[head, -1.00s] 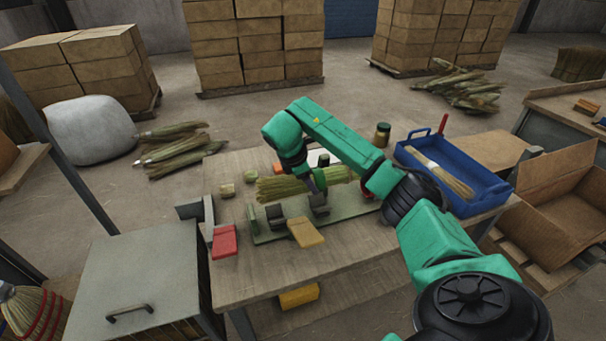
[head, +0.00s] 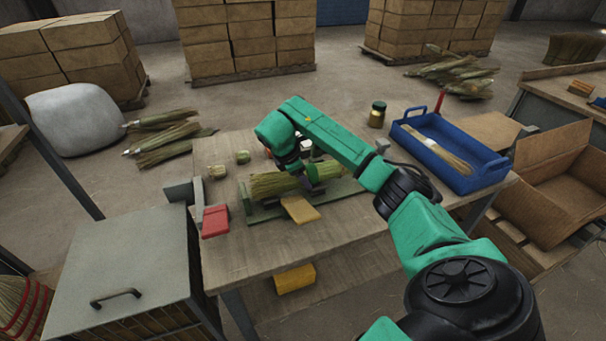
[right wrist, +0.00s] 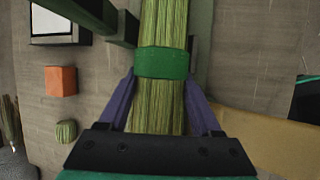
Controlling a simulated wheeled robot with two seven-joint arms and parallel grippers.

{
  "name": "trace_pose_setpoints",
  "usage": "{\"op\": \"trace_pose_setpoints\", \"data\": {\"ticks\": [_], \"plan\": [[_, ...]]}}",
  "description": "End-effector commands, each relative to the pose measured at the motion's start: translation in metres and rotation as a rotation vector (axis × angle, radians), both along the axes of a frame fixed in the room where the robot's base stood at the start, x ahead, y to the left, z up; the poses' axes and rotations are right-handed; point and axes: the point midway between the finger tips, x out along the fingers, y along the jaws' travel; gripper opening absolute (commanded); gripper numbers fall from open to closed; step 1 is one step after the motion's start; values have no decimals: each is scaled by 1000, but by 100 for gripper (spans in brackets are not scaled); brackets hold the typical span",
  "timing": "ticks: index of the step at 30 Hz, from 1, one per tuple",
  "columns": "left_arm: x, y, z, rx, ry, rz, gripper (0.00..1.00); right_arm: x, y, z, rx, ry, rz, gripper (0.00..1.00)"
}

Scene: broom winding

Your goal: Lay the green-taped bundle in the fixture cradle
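The green-taped bundle (head: 277,184) of straw lies lengthwise over the green fixture (head: 262,213) on the workbench. Its green tape band (right wrist: 161,63) shows in the right wrist view. My right gripper (head: 312,179) is above the bundle, and its purple fingers (right wrist: 160,82) press on both sides at the tape. The bundle hides the dark cradle supports, so I cannot tell whether it rests fully in them or is held just above. My left gripper is out of view.
A jar (head: 377,115) and a blue tray (head: 461,180) with a straw bundle are to the right. An orange block (right wrist: 61,81) lies beside the fixture.

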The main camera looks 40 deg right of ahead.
Motion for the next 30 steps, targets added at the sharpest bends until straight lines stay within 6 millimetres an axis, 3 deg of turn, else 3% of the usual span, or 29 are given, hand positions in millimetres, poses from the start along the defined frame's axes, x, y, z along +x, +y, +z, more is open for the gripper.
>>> {"op": "trace_pose_setpoints", "data": {"ticks": [1,3,10,14,18,21,24,30], "plan": [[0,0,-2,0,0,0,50,-6,5,-14,11,33,1,96],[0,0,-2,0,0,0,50,-6,5,-15,11,34,1,100],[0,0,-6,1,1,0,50,-7,12,-2,11,31,2,100],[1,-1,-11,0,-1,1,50,-8,23,23,7,20,5,100],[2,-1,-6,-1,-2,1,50,-11,37,63,2,8,3,100],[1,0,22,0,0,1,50,-14,48,101,-4,4,2,100],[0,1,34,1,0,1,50,-16,59,120,-5,-1,0,100],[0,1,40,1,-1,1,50,-19,69,133,-4,-3,-1,100]]}}
